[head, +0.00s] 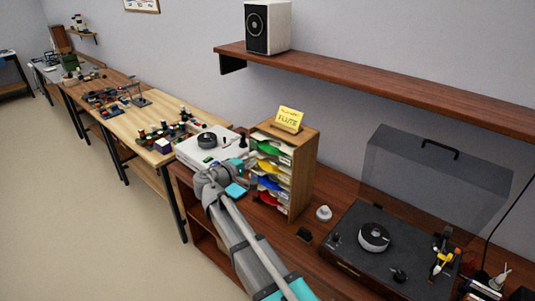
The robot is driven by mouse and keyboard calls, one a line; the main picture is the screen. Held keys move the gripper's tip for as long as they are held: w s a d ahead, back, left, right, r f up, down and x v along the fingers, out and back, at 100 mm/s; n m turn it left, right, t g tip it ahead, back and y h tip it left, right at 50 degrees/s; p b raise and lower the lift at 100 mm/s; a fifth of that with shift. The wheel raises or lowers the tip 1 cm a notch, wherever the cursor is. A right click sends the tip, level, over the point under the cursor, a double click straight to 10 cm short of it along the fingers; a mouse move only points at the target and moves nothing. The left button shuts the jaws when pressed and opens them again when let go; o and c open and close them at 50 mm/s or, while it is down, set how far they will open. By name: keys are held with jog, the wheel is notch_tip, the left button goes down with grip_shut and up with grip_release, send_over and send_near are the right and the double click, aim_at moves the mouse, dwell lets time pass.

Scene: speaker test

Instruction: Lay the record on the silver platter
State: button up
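A black turntable (352,262) stands on the wooden cabinet at the right, its clear lid raised. Its small round platter (374,236) has a dark top and a pale silvery rim. A second, white player (190,153) at the cabinet's left end carries a dark disc (207,140). I cannot tell which disc, if any, is the record. My arm reaches up from the bottom, and my gripper (240,167) is between the white player and the wooden rack. It is small and partly hidden by my arm; its fingers and anything in them are unclear.
The wooden rack (304,165) holds several coloured items in slots, with a yellow sign (289,119) on top. A small white round object (323,213) and a dark block (304,235) lie between rack and turntable. A shelf (390,88) with a speaker (267,27) overhangs the cabinet.

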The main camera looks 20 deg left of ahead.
aim_at(265, 151)
jog(key=shift+x, duration=3.3)
jog(key=shift+c, duration=0.3)
grip_shut()
jog(key=shift+r, duration=0.15)
jog(key=shift+s, duration=0.1)
jog(key=f+v, duration=0.1)
jog(key=v, duration=1.7)
jog(key=shift+s+f, duration=0.15)
jog(key=shift+f, duration=0.05)
jog(key=shift+a, duration=0.1)
dwell(0.6)
